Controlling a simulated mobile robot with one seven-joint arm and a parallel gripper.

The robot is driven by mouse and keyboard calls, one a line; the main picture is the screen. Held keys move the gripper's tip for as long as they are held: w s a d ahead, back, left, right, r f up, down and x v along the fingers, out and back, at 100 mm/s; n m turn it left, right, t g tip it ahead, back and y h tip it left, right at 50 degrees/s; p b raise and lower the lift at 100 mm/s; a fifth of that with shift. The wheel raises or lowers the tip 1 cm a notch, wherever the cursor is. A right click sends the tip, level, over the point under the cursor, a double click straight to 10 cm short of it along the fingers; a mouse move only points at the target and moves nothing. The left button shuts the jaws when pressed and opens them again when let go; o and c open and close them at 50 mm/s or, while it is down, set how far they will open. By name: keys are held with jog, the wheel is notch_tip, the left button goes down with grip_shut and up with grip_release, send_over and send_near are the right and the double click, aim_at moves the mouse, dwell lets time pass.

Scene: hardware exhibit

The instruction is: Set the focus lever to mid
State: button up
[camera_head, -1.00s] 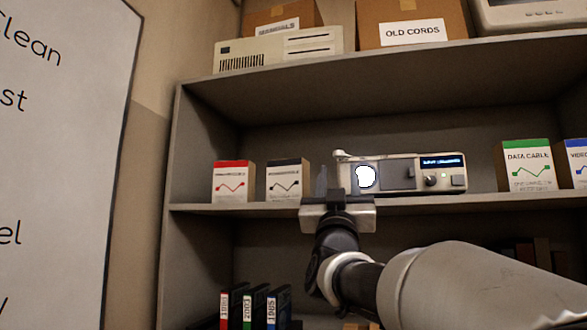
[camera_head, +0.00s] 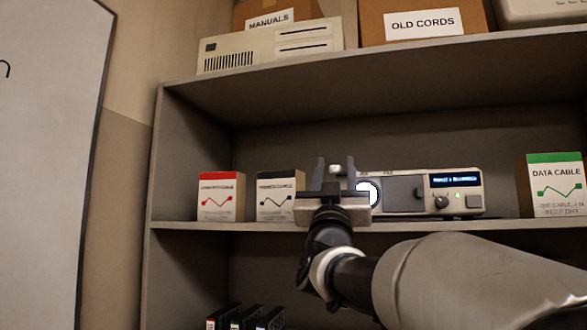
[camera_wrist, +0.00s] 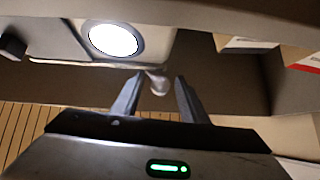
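A beige projector (camera_head: 404,193) with a glowing round lens stands on the middle shelf; it shows at the top left of the wrist view (camera_wrist: 60,45). A small pale knob, seemingly the focus lever (camera_head: 337,170), sticks out at the projector's left end. It shows in the wrist view (camera_wrist: 158,84) between the finger tips, with no clear contact. My gripper (camera_head: 335,161) is open, its fingers pointing up on either side of the knob; it also shows in the wrist view (camera_wrist: 157,76). My gripper hides the projector's lower left corner. The lever's setting cannot be read.
A red-topped box (camera_head: 217,198) and a black-topped box (camera_head: 277,195) stand left of the gripper on the shelf (camera_head: 190,226). A green-topped data cable box (camera_head: 555,186) stands to the right. The upper shelf (camera_head: 430,50) holds more boxes.

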jog(key=shift+s, duration=0.1)
grip_shut()
jog(key=shift+s+y+b, duration=0.2)
jog(key=shift+y+b, duration=0.1)
jog(key=shift+b, duration=0.15)
jog(key=y+b, duration=0.1)
jog(key=b, duration=0.1)
jog(key=s+d+n+t+y+b, duration=0.1)
jog(key=shift+d+f+y+b, duration=0.1)
jog(key=shift+f+y+b, duration=0.2)
jog(key=shift+b, duration=0.1)
jog(key=shift+s+d+r+b, duration=0.1)
jog(key=shift+s+d+b, duration=0.4)
jog(key=shift+d+b, duration=0.55)
jog(key=shift+s+d+r+b, duration=0.1)
jog(key=shift+s+d+b, duration=0.5)
jog(key=shift+b, duration=0.7)
jog(key=shift+w+d, duration=0.15)
